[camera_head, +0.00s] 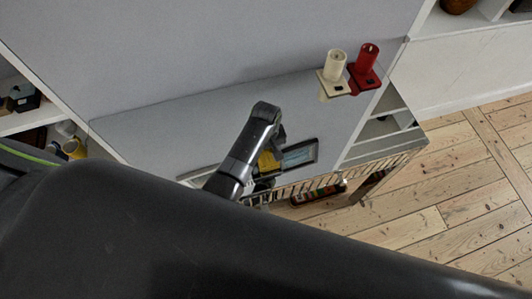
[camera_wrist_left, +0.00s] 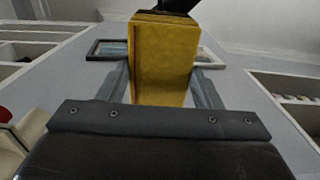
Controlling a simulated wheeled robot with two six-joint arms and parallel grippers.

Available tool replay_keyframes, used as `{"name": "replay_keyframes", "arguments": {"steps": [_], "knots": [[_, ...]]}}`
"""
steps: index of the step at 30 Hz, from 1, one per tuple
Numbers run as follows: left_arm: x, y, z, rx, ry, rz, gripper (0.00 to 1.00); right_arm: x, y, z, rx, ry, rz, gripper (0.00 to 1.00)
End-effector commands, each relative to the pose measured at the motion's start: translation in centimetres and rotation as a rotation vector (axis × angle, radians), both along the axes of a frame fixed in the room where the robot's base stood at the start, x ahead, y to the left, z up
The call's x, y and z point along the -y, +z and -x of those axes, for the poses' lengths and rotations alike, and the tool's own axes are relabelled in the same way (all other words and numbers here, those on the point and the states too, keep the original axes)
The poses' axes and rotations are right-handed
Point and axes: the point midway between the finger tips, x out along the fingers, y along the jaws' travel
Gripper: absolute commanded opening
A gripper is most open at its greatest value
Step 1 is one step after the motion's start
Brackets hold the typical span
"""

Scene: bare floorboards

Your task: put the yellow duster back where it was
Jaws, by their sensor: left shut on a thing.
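The yellow duster (camera_wrist_left: 163,62) is a block-shaped yellow pad with a dark part at its top. It fills the middle of the left wrist view, between the two grey fingers of my left gripper (camera_wrist_left: 163,88), which is shut on it. In the head view, the left gripper (camera_head: 272,143) is above the grey top, and a small part of the yellow duster (camera_head: 267,162) shows beside it. The arm hides the rest, so I cannot tell whether the duster touches the top. My right gripper is not in view.
A dark-rimmed frame (camera_head: 300,154) lies just right of the duster. A cream holder (camera_head: 334,68) and a red holder (camera_head: 365,62) stand at the back right. A slatted rack (camera_head: 325,182) runs along the front edge. Bare floorboards (camera_head: 440,190) are clear at the right.

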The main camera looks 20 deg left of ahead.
Motion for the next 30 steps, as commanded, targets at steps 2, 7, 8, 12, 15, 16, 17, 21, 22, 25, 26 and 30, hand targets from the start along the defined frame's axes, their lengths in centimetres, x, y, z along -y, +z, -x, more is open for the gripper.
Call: {"name": "replay_keyframes", "arguments": {"steps": [2,7,8,12,15,16,17,21,22,25,26,30], "knots": [[0.0,-0.7,0.0,0.001,0.0,0.0,0.41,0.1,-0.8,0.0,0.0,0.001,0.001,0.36],[0.0,-0.5,0.0,0.001,0.0,0.001,0.41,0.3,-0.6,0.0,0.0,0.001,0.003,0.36],[0.0,-0.5,0.0,0.001,0.0,0.001,0.41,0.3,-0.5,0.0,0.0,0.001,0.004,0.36],[0.0,-0.5,0.0,0.0,0.0,0.0,0.66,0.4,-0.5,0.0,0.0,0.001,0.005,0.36],[0.0,-0.5,0.0,0.0,0.0,0.0,0.79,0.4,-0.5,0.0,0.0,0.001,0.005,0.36],[0.0,-0.5,0.0,0.0,0.0,0.0,0.81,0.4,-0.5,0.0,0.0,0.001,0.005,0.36],[0.0,-0.5,0.0,0.0,0.0,0.0,0.81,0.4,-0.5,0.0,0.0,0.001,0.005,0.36],[0.0,-0.5,0.0,0.0,0.0,0.0,0.81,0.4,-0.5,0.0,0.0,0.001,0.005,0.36],[0.0,-0.5,0.0,0.0,0.0,0.0,0.81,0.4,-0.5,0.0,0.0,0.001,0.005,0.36],[0.0,-0.3,0.0,0.0,0.0,0.0,0.81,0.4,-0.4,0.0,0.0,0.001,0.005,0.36],[0.0,-0.2,0.0,0.0,0.0,0.0,0.81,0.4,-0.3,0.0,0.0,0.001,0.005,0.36],[0.0,0.8,0.0,0.0,0.0,0.0,0.81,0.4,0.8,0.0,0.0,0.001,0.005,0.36]]}}
